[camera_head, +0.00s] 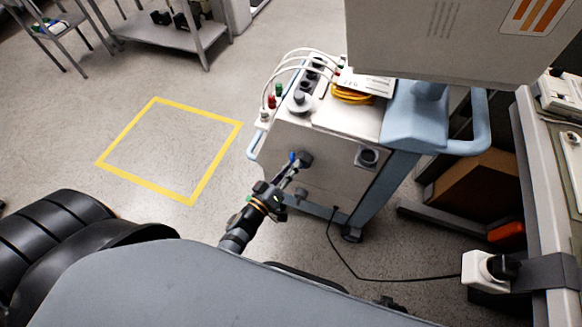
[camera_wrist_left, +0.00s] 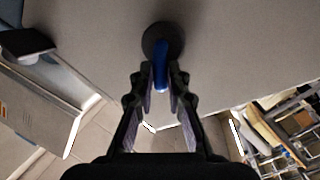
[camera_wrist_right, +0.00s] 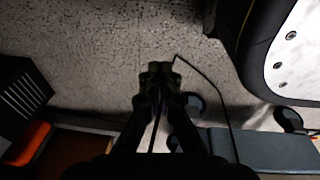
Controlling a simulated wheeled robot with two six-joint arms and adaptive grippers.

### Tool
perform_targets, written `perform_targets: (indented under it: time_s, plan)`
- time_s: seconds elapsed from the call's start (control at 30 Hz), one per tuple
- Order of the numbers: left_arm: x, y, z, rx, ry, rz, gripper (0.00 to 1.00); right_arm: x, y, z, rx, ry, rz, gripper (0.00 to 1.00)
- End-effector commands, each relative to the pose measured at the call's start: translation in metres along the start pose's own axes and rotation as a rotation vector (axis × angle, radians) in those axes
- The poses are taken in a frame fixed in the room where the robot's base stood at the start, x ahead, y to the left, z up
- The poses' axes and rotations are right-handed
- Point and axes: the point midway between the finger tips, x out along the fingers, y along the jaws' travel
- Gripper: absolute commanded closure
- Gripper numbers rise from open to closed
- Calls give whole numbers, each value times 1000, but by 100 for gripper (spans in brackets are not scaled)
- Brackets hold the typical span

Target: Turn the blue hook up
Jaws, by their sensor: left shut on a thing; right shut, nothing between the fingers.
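The blue hook (camera_head: 292,157) sits on a dark round mount (camera_head: 305,159) on the side panel of a white and blue machine cart (camera_head: 300,125). In the left wrist view the hook (camera_wrist_left: 161,66) stands out from its round black base (camera_wrist_left: 163,42). My left gripper (camera_head: 290,173) is shut on the hook, with its fingertips on either side of it. In the left wrist view the fingertips (camera_wrist_left: 161,80) hide the hook's sides. My right gripper (camera_wrist_right: 160,85) is shut and empty above the floor; in the head view it is hard to make out.
A second dark round fitting (camera_head: 368,157) is on the same panel. A black cable (camera_head: 350,272) runs over the floor to a white socket (camera_head: 485,270) at right. A cardboard box (camera_head: 478,187) stands under the table at right. Open floor with a yellow square (camera_head: 167,186) lies left.

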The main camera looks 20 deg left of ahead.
Motion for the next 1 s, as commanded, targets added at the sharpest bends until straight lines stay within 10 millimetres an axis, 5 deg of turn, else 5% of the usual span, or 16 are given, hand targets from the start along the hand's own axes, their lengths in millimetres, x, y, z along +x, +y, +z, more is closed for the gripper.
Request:
perform_targets:
  time_s: [0.27, 0.5, 1.0]
  plan:
    - [0, 7, -5, 85, -19, -16, 100, -6, 1, 35, -1, -20, 0, 100]
    - [1, 13, -6, 260, -55, -46, 100, -23, 1, 92, -3, -38, -2, 100]
    - [4, 20, 1, 600, -123, -103, 100, -60, 4, 83, -2, -34, -1, 100]
